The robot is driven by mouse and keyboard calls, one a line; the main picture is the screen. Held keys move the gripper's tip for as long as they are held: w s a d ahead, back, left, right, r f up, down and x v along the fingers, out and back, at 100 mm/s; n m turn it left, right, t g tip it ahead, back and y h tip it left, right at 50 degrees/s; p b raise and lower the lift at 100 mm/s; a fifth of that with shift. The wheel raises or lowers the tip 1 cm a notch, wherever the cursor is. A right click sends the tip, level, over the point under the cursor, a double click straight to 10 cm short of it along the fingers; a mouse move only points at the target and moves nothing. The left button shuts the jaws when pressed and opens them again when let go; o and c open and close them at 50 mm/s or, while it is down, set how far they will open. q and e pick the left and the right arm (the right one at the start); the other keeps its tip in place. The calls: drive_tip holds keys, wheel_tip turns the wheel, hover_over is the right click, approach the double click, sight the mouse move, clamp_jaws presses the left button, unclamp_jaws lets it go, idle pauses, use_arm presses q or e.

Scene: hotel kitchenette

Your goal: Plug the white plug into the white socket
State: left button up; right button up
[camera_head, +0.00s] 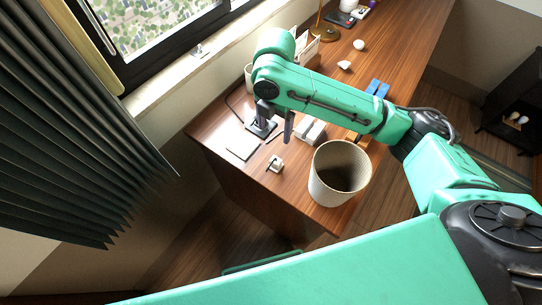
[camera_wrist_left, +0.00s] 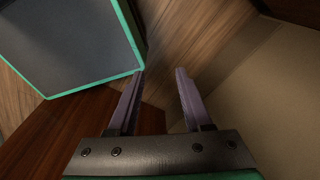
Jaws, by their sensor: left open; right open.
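A small white piece with a dark part (camera_head: 275,164) lies near the desk's front edge in the head view; it looks like the white plug, but it is too small to be sure. A pale, blocky white object (camera_head: 311,132) lies behind the bin and may be the white socket; its face cannot be made out. My right gripper (camera_head: 275,125) points down over the desk, open and empty, behind the small white piece and left of the blocky object. My left gripper (camera_wrist_left: 158,72) is open and empty in the left wrist view, over the floor beside dark wood.
A pale bin (camera_head: 327,192) stands on the desk (camera_head: 402,62) right of the small white piece. Blue items (camera_head: 378,88) lie behind my right forearm. A dark curtain (camera_head: 70,130) hangs at left.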

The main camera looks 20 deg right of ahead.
hover_over(275, 158)
wheel_tip(275, 158, down, 5)
drive_tip(key=shift+s+r+p, duration=0.1)
drive_tip(key=shift+p, duration=0.25)
wheel_tip(275, 158, down, 4)
drive_tip(key=shift+f, duration=0.35)
use_arm(q)
drive_tip(key=shift+s+r, duration=0.1)
drive_tip(key=shift+s, duration=0.9)
